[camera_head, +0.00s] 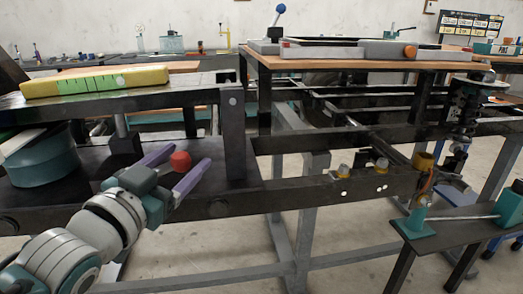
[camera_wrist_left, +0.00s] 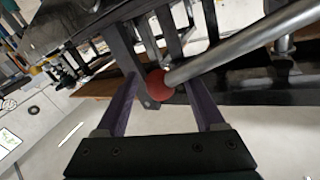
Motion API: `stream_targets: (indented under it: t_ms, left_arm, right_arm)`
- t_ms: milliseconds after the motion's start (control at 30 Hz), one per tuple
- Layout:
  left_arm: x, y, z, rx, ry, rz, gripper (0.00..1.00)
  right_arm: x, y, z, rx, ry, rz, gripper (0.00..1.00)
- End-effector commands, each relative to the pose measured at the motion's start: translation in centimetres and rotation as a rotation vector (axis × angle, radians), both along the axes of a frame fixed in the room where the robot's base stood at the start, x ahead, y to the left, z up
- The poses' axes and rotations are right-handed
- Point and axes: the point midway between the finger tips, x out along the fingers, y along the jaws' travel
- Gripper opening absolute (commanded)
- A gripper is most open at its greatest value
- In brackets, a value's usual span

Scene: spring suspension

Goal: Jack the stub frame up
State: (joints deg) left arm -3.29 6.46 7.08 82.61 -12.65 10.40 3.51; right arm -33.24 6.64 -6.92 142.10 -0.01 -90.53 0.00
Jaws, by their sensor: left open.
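The dark steel stub frame (camera_head: 335,188) runs across the middle, with a coil spring and damper (camera_head: 463,112) at its right end. A red ball knob (camera_head: 181,161) shows at my left gripper (camera_head: 186,166). In the left wrist view the knob (camera_wrist_left: 159,85) sits on the end of a grey metal rod (camera_wrist_left: 235,50). The purple fingers of my left gripper (camera_wrist_left: 158,88) are apart, one to each side of the knob in that view; I cannot tell whether they touch it. A teal cylindrical body (camera_head: 40,165) stands at the left under a dark plate. My right gripper is not in view.
A yellow spirit level (camera_head: 95,82) lies on the dark plate above my left gripper. A wooden-topped bench (camera_head: 330,62) with a grey tray stands behind. A teal bracket (camera_head: 416,224) and a stand are at the right. Grey legs (camera_head: 283,250) stand below the frame.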

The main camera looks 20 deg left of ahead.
Motion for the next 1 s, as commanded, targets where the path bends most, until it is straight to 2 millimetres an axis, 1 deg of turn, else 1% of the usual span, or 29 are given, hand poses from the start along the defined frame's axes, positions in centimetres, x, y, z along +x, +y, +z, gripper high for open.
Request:
stream_targets:
  t_ms: [33, 67, 667, 1000]
  left_arm:
    - [-0.02, 0.0, 0.0, 0.0, 0.0, 0.0, 0.7]
    - [-0.02, 0.0, -0.01, 0.0, 0.0, 0.0, 0.68]
    - [-0.07, -0.1, -0.16, -0.002, 0.003, -0.001, 0.01]
    - [-0.1, -0.14, -0.27, -0.005, 0.006, -0.001, 0.0]
  right_arm:
    - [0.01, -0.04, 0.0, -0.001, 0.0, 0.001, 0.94]
    - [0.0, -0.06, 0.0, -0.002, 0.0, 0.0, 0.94]
    - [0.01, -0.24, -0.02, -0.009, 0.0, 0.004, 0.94]
    - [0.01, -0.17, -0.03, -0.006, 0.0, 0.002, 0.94]
